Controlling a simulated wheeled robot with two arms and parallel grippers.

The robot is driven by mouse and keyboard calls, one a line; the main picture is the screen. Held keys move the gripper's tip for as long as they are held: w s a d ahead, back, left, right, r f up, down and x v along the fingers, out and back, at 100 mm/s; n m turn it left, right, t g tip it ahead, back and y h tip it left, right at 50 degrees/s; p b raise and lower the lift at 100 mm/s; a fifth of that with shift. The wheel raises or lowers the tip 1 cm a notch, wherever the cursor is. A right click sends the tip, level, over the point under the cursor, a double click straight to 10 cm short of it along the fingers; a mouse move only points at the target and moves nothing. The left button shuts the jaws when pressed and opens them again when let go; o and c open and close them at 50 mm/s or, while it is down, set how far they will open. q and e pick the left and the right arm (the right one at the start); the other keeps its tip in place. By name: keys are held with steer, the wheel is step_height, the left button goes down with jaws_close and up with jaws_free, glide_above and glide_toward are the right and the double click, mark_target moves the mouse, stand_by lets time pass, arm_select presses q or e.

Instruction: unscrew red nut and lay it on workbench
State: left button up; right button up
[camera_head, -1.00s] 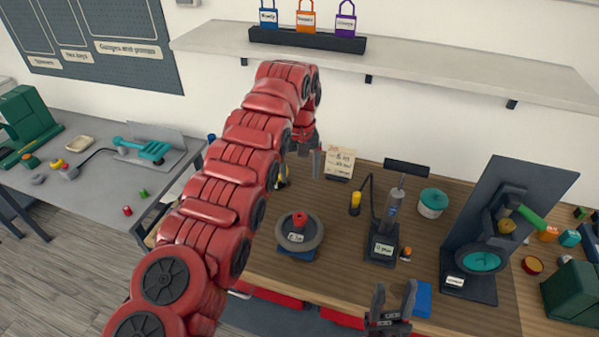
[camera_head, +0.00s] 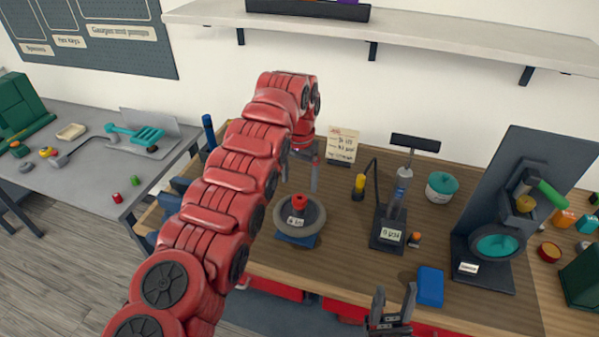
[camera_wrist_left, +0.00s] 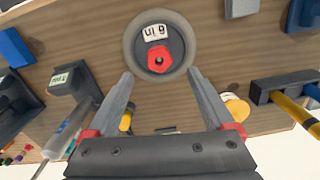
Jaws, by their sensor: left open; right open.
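The red nut (camera_head: 297,201) sits on top of a round grey wheel-like part (camera_head: 314,229) with a white label, on a blue base on the wooden workbench (camera_head: 345,265). In the left wrist view the nut (camera_wrist_left: 160,60) is a red hexagon with a dark centre hole, inside the dark round part (camera_wrist_left: 134,45). My left gripper (camera_head: 300,181) is open and empty, above and just behind the nut. In the left wrist view its fingertips (camera_wrist_left: 160,74) are spread either side of the nut, apart from it. My right gripper (camera_head: 395,291) is open and empty at the bench's front edge.
A pump-like device (camera_head: 390,231), a yellow-handled tool (camera_head: 359,187) and a note card (camera_head: 342,146) stand right of the nut. A blue block (camera_head: 430,286) lies near the right gripper. Bare wood lies between the round part and the front edge.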

mark_target(299, 201)
arm_select(q)
step_height(299, 201, down, 5)
steer(key=shift+s+f+p, duration=0.1)
steer(key=shift+s+p, duration=0.05)
steer(key=shift+p, duration=0.75)
steer(key=shift+f, duration=0.8)
